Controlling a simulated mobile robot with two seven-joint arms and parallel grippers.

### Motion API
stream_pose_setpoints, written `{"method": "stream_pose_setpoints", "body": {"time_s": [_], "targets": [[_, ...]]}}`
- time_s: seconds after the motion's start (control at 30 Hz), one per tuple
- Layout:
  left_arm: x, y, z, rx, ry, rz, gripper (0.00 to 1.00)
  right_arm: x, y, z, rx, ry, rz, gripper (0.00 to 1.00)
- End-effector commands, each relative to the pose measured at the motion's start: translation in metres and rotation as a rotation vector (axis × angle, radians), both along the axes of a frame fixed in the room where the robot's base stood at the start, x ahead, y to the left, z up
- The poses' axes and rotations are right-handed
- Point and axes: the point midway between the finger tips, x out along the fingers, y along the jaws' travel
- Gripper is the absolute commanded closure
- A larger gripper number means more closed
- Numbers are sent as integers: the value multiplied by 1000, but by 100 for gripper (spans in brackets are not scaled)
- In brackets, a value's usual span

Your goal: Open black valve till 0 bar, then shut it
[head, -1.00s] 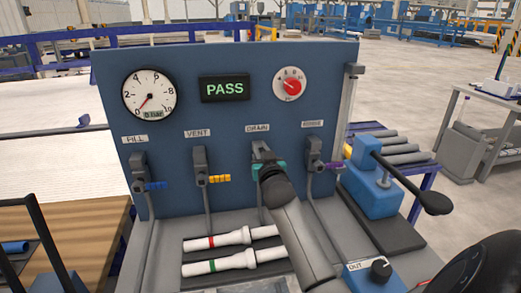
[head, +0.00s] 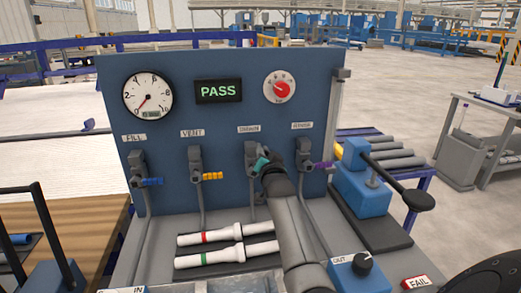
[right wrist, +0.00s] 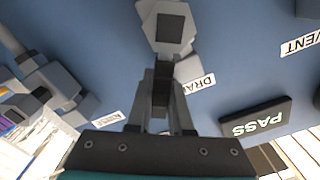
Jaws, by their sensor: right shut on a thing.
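The drain valve (head: 250,153) is on the blue panel, third from the left. My right gripper (head: 262,163) is at its right side. In the right wrist view, my right gripper (right wrist: 160,108) is shut on the black handle (right wrist: 161,92) of this valve, below the grey valve body (right wrist: 168,28). The fingers hide part of the handle. The round gauge (head: 147,96) has its red needle at the lower left, by the 0 mark. The display (head: 218,90) reads PASS. My left gripper is not in view.
Valves with blue (head: 152,182), yellow (head: 213,176) and purple (head: 322,167) handles flank the drain valve. A red dial (head: 281,88) is above. White pipes (head: 208,238) lie on the bench below. A blue device with a black lever (head: 400,190) stands at right.

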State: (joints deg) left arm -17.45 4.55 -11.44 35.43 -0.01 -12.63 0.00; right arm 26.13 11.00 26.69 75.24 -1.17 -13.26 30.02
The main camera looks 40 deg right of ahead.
Motion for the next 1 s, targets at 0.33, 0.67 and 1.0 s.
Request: {"method": "stream_pose_setpoints", "body": {"time_s": [0.33,0.67,1.0], "targets": [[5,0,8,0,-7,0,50,-8,-14,-16,294,-156,0,100],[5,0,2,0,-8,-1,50,-13,-22,-34,564,-306,-1,100],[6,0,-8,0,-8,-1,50,-15,-26,-49,787,-429,-1,100]]}}
